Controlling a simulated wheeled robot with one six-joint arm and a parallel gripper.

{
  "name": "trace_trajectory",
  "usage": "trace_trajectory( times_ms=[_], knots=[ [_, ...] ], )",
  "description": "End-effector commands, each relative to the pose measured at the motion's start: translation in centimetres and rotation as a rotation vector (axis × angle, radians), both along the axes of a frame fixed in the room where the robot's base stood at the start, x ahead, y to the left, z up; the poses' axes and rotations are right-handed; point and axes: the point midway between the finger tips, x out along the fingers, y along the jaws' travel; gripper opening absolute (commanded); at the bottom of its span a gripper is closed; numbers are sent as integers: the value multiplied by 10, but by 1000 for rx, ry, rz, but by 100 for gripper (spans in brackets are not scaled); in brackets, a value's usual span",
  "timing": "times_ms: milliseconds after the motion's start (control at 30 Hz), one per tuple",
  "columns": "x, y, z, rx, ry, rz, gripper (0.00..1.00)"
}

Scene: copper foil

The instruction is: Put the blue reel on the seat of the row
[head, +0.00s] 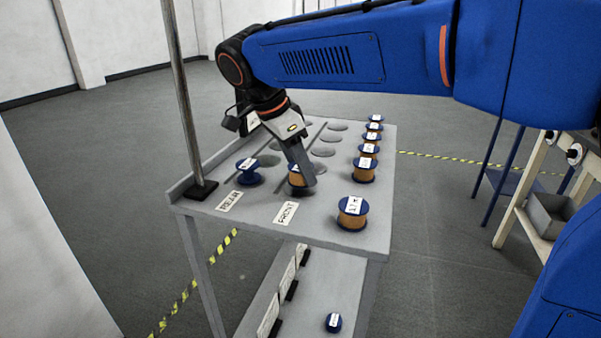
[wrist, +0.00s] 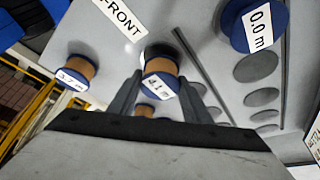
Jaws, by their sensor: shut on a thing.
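My gripper (head: 305,178) is shut on a copper-wound reel with blue flanges (head: 294,180). It holds the reel low over the front end of the row marked FRONT. In the wrist view the held reel (wrist: 161,68) sits between both fingers, its label reading about 4.1 m. A dark round patch lies beside it; I cannot tell whether the reel touches the table. An all-blue reel (head: 250,172), labelled 0.0 m in the wrist view (wrist: 252,28), stands in the row marked REAR. Round grey seats (head: 322,152) lie farther along the FRONT row.
Several copper reels (head: 352,212) stand in a line along the table's right side; the closest reads 3.7 m. A metal post (head: 180,90) rises at the left corner. A low divider separates the rows. A small blue reel (head: 333,322) lies on the lower shelf.

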Motion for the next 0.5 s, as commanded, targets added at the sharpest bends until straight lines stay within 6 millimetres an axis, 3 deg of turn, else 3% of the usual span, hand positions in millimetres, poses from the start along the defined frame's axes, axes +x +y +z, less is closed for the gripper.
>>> trace_trajectory(
  times_ms=[133,467,500],
  knots=[
    [0,0,-15,0,1,0,22],
    [0,0,-17,0,0,-1,22],
    [0,0,-17,0,0,-1,49]
  ],
)
